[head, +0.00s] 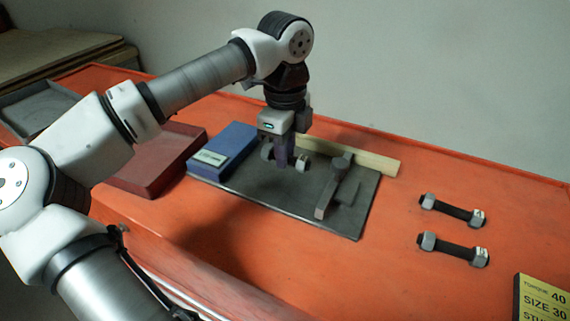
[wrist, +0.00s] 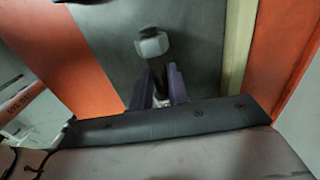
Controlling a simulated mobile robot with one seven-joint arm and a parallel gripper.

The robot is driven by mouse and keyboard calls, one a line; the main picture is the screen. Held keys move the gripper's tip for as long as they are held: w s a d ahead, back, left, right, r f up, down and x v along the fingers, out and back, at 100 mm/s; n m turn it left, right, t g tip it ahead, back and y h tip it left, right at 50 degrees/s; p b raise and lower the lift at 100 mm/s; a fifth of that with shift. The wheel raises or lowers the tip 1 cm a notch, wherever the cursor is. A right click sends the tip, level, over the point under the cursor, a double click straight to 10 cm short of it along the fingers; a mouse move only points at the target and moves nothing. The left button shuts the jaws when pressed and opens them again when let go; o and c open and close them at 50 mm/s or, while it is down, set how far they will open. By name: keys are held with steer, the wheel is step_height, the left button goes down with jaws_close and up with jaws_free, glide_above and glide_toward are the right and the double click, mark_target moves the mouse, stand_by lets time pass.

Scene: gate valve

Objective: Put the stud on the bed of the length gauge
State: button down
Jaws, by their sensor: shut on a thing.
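My gripper (head: 283,162) is shut on a dark stud (wrist: 157,72) with a pale nut at each end. One nut (head: 302,163) shows right of the fingers in the head view, the other at their left. In the wrist view, the purple fingers (wrist: 157,88) grip the shank, and one nut (wrist: 151,46) sticks out beyond them. The stud is over a dark grey plate (head: 270,194); the height gap is hard to judge. On the plate's right part stands a grey bar fixture (head: 333,187), seemingly part of the length gauge. Which surface is the bed is unclear.
A blue block (head: 225,143) sits at the plate's left, a wooden strip (head: 365,158) along its back. Two more studs (head: 453,208) (head: 453,250) lie on the orange table at right, near a yellow card (head: 541,300). A dark red tray (head: 150,172) is at left.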

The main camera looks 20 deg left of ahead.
steer(key=shift+f, duration=0.95)
steer(key=shift+f, duration=0.1)
steer(key=shift+f+b, duration=0.15)
steer(key=shift+b, duration=0.3)
steer(key=c, duration=1.3)
jaws_free()
steer(key=shift+c, duration=0.2)
steer(key=shift+r, duration=0.2)
step_height(320, 180, up, 12)
